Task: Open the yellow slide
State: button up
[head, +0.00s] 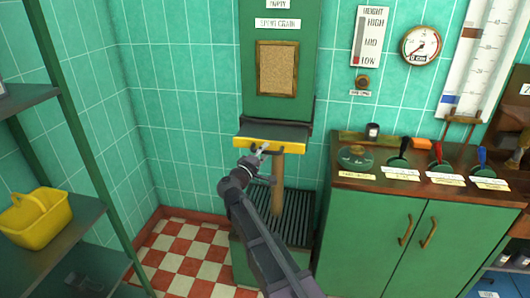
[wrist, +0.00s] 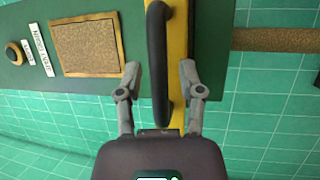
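The yellow slide (head: 290,148) is a yellow-edged bar across the foot of the green chute on the tiled wall. It also shows in the wrist view as a yellow strip (wrist: 180,50), with a black bar handle (wrist: 158,50) on it. My gripper (head: 261,149) is in front of the slide's left part. In the wrist view my gripper (wrist: 159,72) is open, with one finger on each side of the black handle. Gaps show between both fingers and the handle, and it holds nothing. The arm hides part of what lies below the slide.
A shelf with a yellow basket (head: 36,217) is at left. The checkered floor (head: 190,255) between is clear.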

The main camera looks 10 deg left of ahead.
jog(key=shift+w, duration=0.1)
dwell(0.5)
send_near(277, 129)
jog(key=x, duration=0.5)
jog(key=shift+d, duration=0.1)
jog(key=b+v, duration=0.2)
jog(key=v, duration=1.2)
jog(key=d+f+m+g+h+p, duration=0.2)
jog(key=d+m+g+p, duration=0.4)
jog(key=d, duration=1.3)
jog(key=s+d+f+m+g+y+p, duration=0.1)
jog(key=s+d+g+p, duration=0.2)
jog(key=d, duration=0.4)
jog(key=s+d+f+m+g+y+p, duration=0.1)
jog(key=s+d+m+g+p, duration=0.1)
jog(key=s+d+g, duration=0.3)
jog(key=shift+d+f+y+p, duration=0.4)
jog(key=shift+d+p, duration=0.1)
jog(key=shift+d, duration=0.9)
jog(key=shift+s, duration=0.2)
